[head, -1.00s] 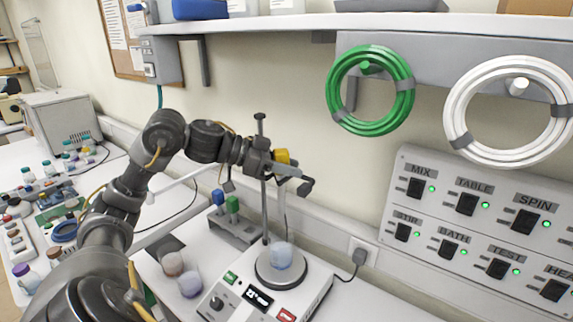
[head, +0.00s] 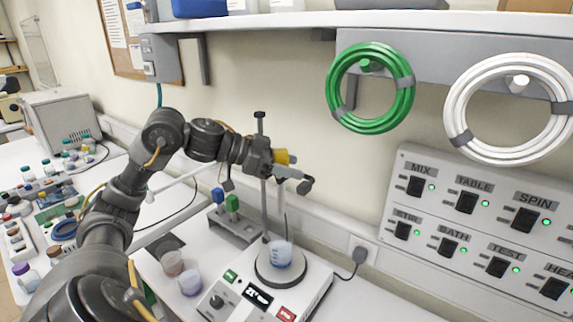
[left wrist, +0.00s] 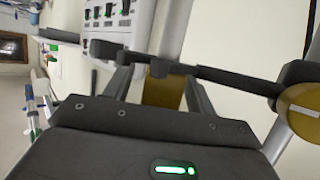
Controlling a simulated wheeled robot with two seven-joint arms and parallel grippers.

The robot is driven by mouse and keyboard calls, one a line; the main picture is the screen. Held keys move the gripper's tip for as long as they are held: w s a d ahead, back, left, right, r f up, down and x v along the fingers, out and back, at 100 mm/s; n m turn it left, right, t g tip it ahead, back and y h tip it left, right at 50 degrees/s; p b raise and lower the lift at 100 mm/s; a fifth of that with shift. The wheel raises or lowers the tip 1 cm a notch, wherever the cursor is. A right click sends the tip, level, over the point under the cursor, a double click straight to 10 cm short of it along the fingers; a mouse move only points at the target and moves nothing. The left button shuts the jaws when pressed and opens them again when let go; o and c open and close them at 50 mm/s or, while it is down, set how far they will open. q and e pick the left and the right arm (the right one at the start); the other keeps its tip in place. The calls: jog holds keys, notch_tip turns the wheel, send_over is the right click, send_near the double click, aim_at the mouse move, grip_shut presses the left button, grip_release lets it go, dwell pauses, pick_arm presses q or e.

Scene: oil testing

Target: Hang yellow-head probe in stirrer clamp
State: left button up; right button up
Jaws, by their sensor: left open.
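The yellow-head probe (head: 281,156) stands upright at the stirrer clamp (head: 291,173), its thin stem running down toward the beaker (head: 281,254) on the stirrer plate. My left gripper (head: 268,160) is beside the yellow head, close to the stand rod (head: 262,208). In the left wrist view my open left gripper (left wrist: 159,82) has the yellow head (left wrist: 162,93) between its fingers, with the dark clamp bar (left wrist: 215,76) across beyond them. Whether a finger touches the head I cannot tell. My right gripper is out of view.
The stirrer base (head: 258,297) stands on the bench below the clamp. Left of it are a rack (head: 234,228) with blue and green heads and two cups (head: 189,279). A switch panel (head: 484,220) is at the right. A shelf (head: 370,22) runs overhead.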

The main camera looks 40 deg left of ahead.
pick_arm(q)
jog(key=shift+s+a+b, duration=0.35)
jog(key=shift+a+b, duration=0.05)
jog(key=shift+b, duration=0.15)
jog(key=b+v, duration=0.5)
jog(key=v, duration=0.5)
jog(key=shift+d+r, duration=0.2)
jog(key=shift+r, duration=0.05)
